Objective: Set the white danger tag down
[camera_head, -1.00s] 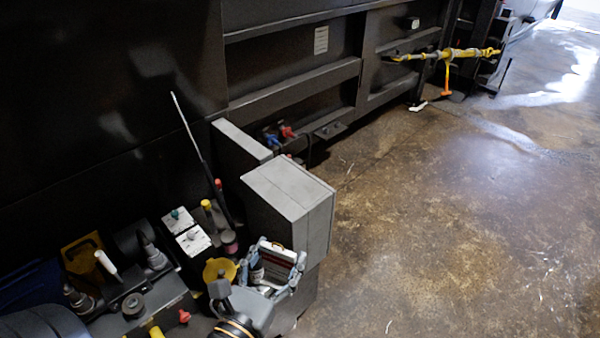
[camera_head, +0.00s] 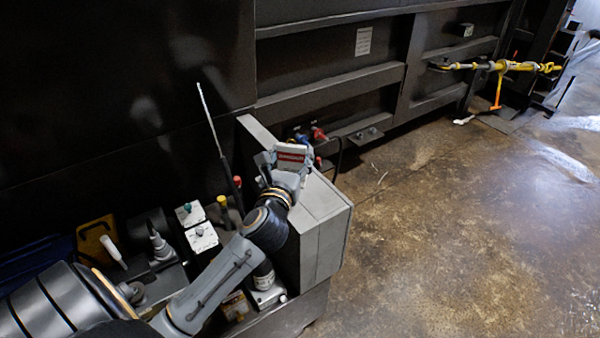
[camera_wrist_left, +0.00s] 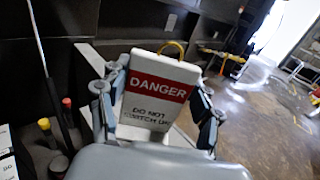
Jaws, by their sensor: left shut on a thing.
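The white danger tag (camera_wrist_left: 157,97) shows large in the left wrist view, with a red band reading DANGER and a yellow loop at its top. My left gripper (camera_wrist_left: 160,100) is shut on the tag, one finger at each side edge. In the head view the tag (camera_head: 291,154) is held up in front of the dark machine wall, close to the top of the grey box (camera_head: 318,215). My left gripper (camera_head: 287,165) shows there at the end of the arm from the left. Whether the tag touches anything is unclear. My right gripper is not in view.
A tray area with white switch boxes (camera_head: 202,237), a yellow item (camera_head: 97,240) and several tools lies at the lower left. Red and blue connectors (camera_head: 319,134) sit behind the box.

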